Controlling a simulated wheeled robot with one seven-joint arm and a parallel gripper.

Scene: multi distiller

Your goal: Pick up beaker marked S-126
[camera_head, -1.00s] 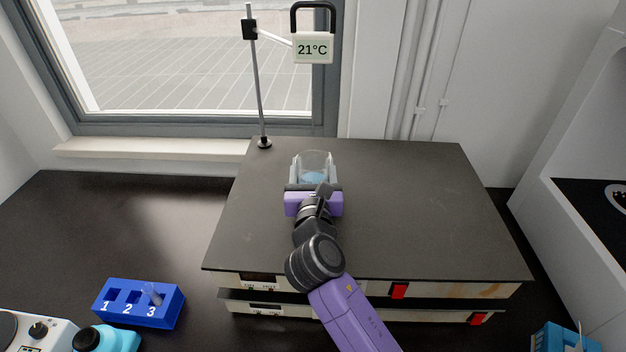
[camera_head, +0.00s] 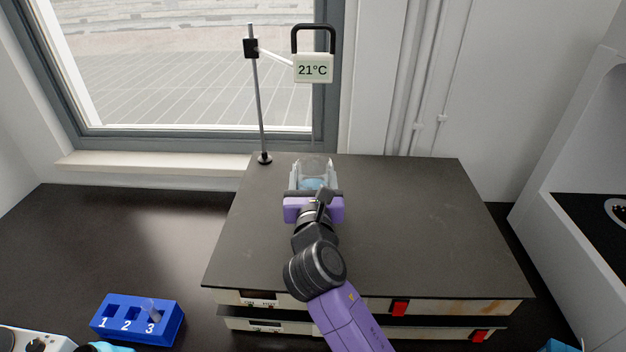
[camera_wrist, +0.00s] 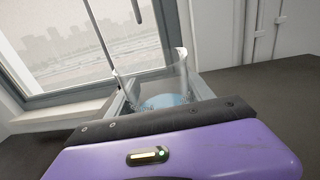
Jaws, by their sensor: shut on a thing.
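A clear glass beaker (camera_head: 314,168) with pale blue liquid is at the back of the dark hotplate top (camera_head: 410,225). My gripper (camera_head: 314,180) is shut on the beaker, with one finger on each side of it. In the wrist view the beaker (camera_wrist: 155,88) stands between the fingers, with the blue liquid low in it. Its marking cannot be read in either view. The beaker looks upright in the head view. I cannot tell whether its base touches the plate, because my gripper body hides it.
A thin metal stand (camera_head: 259,105) rises at the plate's back left corner. A thermometer display (camera_head: 313,68) reading 21°C hangs above the beaker. A blue numbered rack (camera_head: 137,321) stands at front left. The right of the plate is clear.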

